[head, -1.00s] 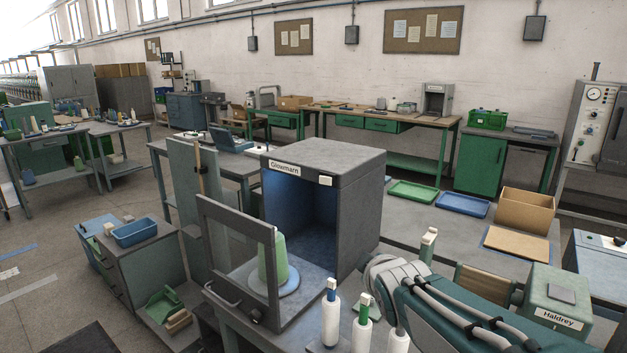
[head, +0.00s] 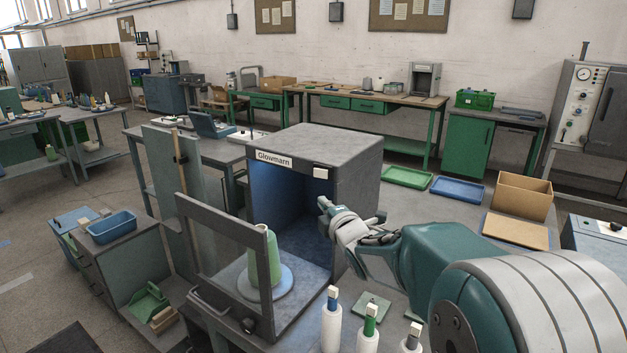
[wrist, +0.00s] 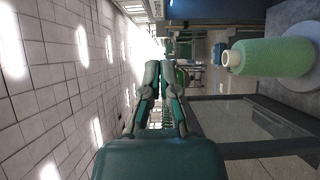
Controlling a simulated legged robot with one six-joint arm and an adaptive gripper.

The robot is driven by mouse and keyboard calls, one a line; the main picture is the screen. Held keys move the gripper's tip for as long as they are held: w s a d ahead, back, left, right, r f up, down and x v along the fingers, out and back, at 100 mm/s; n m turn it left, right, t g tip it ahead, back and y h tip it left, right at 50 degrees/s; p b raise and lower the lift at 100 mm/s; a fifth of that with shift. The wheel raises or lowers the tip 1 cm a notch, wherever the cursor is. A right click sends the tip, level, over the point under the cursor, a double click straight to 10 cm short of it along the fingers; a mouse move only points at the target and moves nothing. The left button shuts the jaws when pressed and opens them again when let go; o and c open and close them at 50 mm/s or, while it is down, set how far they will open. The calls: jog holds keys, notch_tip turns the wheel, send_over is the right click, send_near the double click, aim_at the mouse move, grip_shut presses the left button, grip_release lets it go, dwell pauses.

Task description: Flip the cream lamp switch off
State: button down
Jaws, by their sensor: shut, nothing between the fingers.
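The cream lamp switch (head: 320,173) is a small block at the right end of the top front edge of the grey box (head: 350,150) labelled Glowmarn. The box interior has a blue glow. My gripper (head: 323,205) is shut and empty, a little below the switch in the head view and apart from it in the picture. Its two fingers lie side by side in the wrist view (wrist: 158,75). The switch is not visible in the wrist view.
A cardboard box (head: 520,196) is at right.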

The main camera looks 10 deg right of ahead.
aim_at(321, 173)
jog(key=w, duration=1.3)
jog(key=shift+d, duration=0.15)
jog(key=shift+w+d, duration=0.1)
